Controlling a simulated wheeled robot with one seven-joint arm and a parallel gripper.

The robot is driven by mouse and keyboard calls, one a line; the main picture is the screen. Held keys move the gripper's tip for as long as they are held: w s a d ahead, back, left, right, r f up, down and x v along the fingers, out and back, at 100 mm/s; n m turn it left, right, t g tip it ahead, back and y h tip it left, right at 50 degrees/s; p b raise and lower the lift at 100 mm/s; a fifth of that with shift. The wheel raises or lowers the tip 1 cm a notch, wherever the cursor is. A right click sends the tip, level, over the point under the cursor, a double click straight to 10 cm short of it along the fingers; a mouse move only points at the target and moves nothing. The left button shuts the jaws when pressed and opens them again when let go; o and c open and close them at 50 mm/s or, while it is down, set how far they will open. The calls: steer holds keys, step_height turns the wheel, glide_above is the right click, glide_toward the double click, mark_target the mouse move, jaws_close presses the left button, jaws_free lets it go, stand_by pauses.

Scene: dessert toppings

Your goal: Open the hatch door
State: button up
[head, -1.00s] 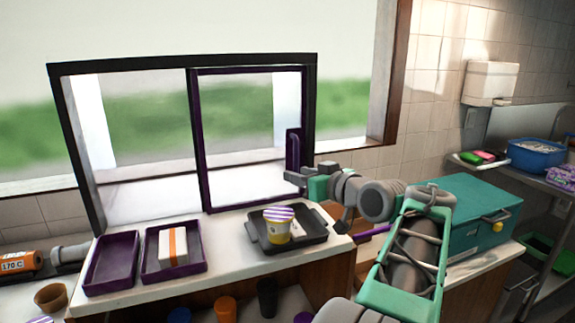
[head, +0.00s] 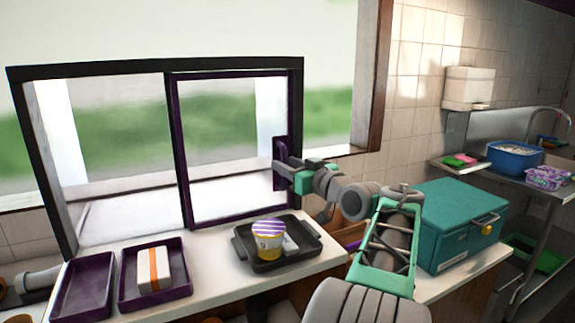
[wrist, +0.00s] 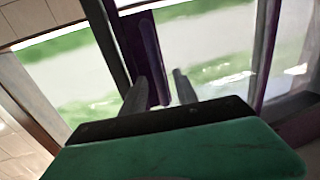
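The hatch is a black frame (head: 90,70) on the counter. Its purple-framed door pane (head: 187,190) covers the right half, with a tall purple handle (head: 280,152) at its right edge. My gripper (head: 281,168) is at the lower part of this handle. In the wrist view, the two grey fingers of my gripper (wrist: 163,88) stand apart. The dark purple handle (wrist: 150,55) reaches down between them, close to the left finger, with a gap toward the right finger. I cannot tell whether either finger touches it.
On the counter before the hatch are two purple trays (head: 62,308), one holding a white box with an orange stripe (head: 154,270), and a dark tray (head: 300,252) with a yellow cup (head: 268,240). A teal case (head: 455,215) stands to the right of my arm.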

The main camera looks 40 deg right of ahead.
steer(key=shift+c, duration=0.3)
jaws_close()
stand_by(1.0)
